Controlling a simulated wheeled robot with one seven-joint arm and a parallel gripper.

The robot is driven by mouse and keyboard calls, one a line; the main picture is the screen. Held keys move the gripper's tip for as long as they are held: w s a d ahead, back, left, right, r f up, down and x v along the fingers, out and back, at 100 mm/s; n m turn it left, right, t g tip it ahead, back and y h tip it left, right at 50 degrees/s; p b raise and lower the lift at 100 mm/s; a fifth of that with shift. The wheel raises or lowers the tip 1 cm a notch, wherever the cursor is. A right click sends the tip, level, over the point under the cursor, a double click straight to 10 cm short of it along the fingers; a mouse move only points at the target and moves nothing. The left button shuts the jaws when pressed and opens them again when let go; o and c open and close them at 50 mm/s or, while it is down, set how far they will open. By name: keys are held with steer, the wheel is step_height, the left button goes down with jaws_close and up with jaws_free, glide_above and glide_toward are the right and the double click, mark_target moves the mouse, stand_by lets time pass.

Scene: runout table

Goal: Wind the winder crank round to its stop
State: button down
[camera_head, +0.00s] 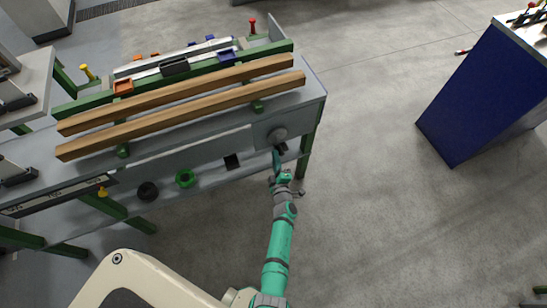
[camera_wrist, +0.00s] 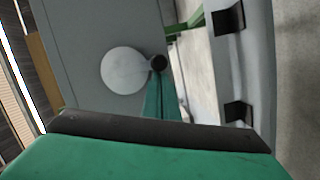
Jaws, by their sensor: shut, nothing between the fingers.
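The winder crank shows as a pale grey round disc (camera_head: 278,134) on the grey side panel of the runout table, near its right end. In the wrist view the disc (camera_wrist: 122,73) is face on, with a small black knob (camera_wrist: 158,63) at its right edge. My gripper (camera_head: 276,153) is just below the disc in the head view. In the wrist view its narrow green fingers (camera_wrist: 160,85) are together, their tip at or just under the knob. Whether they touch it I cannot tell. Nothing shows held between them.
Two long wooden beams (camera_head: 190,113) lie along the table top (camera_head: 312,93). A green ring (camera_head: 185,178) and dark round part (camera_head: 147,191) are on the lower shelf. A blue cabinet (camera_head: 475,95) stands at right. The floor (camera_head: 370,190) between is clear.

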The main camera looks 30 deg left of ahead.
steer(key=s+d+r, duration=0.1)
steer(key=s+d, duration=0.2)
steer(key=s, duration=0.8)
stand_by(0.4)
steer(key=shift+s+d, duration=0.1)
steer(key=s+d+r+m+t+h, duration=0.1)
steer(key=s+d+r+m+h, duration=0.2)
steer(key=s+d+r+m, duration=0.45)
steer(key=s+d+r+m+t+h, duration=0.1)
steer(key=s+d+r+m+h, duration=0.3)
steer(key=s+d, duration=0.6)
steer(key=s+d+r+m+h, duration=0.1)
steer(key=s+d+r+m, duration=0.1)
steer(key=s+r+m, duration=0.2)
steer(key=s+d+r+m+h, duration=0.2)
steer(key=s+r+m, duration=0.3)
steer(key=r, duration=0.6)
steer(key=shift+s+d, duration=0.8)
steer(key=shift+s, duration=0.4)
